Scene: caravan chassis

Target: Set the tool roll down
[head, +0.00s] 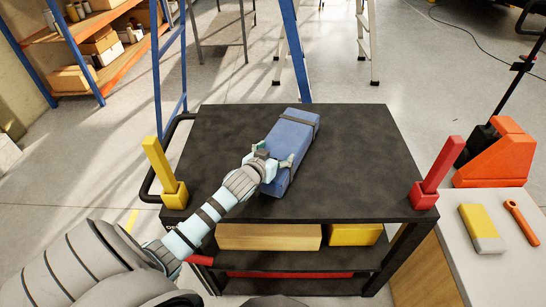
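The tool roll (292,142) is a long blue bundle with a dark strap near its far end. It appears to lie on the black top of a cart (360,165), slanting away to the upper right. My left gripper (273,155) is at the near left part of the roll. Its pale green fingers are spread apart, one by the roll's left edge and one over its top face. Contact with the roll is hard to tell, and the gripper hides part of it. My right gripper is not in view.
A yellow post (160,165) and a red post (438,172) stand at the cart's near corners. Boxes sit on its lower shelf. A bench (500,270) with a yellow-grey block (481,228) is at right. The cart top right of the roll is clear.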

